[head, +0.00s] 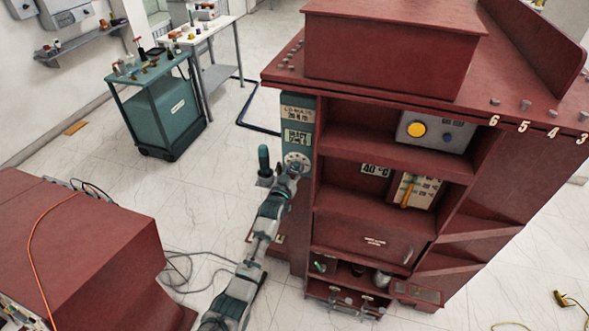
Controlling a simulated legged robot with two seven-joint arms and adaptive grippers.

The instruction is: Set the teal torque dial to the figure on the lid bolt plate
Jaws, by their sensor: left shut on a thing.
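A teal panel (296,186) runs down the left front edge of the dark red transformer cabinet. At its top is a pale plate (297,113), whose small print is too blurred to read surely. Below it is a pale display (297,138), with figures I cannot read surely. A round pale dial face (297,158) sits under the display. My left gripper (291,171) is at this dial, shut on what looks like its knob. The fingers hide the knob and its pointer setting.
Cabinet shelves hold a grey box with a yellow knob (416,130) and a gauge panel (416,191). A red block (75,255) is at lower left. A teal cart (163,108) stands behind, with open floor between.

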